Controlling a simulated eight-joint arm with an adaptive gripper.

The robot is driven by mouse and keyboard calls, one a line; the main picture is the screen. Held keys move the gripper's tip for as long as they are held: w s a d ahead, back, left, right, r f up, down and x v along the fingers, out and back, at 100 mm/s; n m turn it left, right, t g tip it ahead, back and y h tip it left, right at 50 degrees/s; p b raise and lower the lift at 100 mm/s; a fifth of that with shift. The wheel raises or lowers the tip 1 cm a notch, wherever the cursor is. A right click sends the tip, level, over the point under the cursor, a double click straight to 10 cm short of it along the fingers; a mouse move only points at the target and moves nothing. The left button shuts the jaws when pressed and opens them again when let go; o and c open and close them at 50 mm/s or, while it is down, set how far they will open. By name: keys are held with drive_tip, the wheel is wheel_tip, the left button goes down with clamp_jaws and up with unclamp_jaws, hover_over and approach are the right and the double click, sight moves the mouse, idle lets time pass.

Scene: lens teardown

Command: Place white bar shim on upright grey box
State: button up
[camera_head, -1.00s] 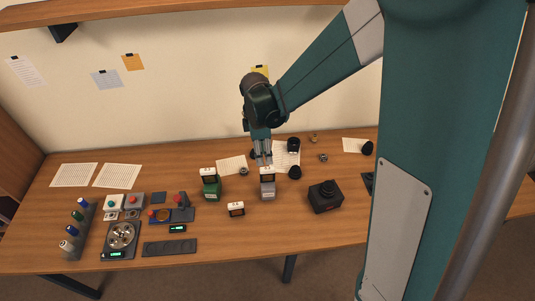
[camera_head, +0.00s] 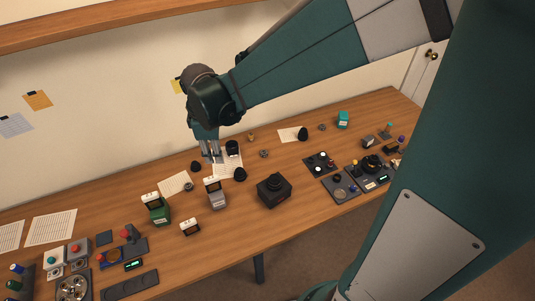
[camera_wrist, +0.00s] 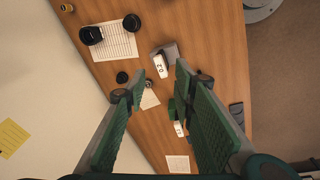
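The upright grey box (camera_head: 217,200) stands near the middle of the table. A white bar-shaped piece with a dark face (camera_head: 212,185), which looks like the white bar shim, sits on its top. In the wrist view the white piece (camera_wrist: 160,66) shows dark marks and rests at the end of the grey box (camera_wrist: 173,51). My gripper (camera_head: 212,159) is above and behind the grey box in the head view, apart from the white piece. In the wrist view its green fingers (camera_wrist: 158,90) are spread wide with nothing between them.
A green box (camera_head: 157,213) with a similar white piece stands left. Another white piece (camera_head: 190,227) lies on the table in front. A black box (camera_head: 274,190) stands right; dark lens parts (camera_head: 240,174) lie close behind. Bare table lies in front.

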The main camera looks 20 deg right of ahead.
drive_tip(key=s+d+r+m+t, duration=0.2)
drive_tip(key=s+d+r+m, duration=0.3)
drive_tip(key=s, duration=0.4)
drive_tip(key=s+d+r+m+t, duration=0.3)
drive_tip(key=s+d+r+m, duration=0.2)
drive_tip(key=s+r+m, duration=0.2)
drive_tip(key=shift+s+d+m+t, duration=0.35)
drive_tip(key=shift+s+m, duration=0.45)
drive_tip(key=shift+s, duration=0.55)
wheel_tip(320, 180, down, 28)
drive_tip(key=b, duration=2.7)
drive_tip(key=shift+r+b, duration=0.15)
drive_tip(key=shift+b, duration=0.25)
drive_tip(key=shift+o, duration=0.3)
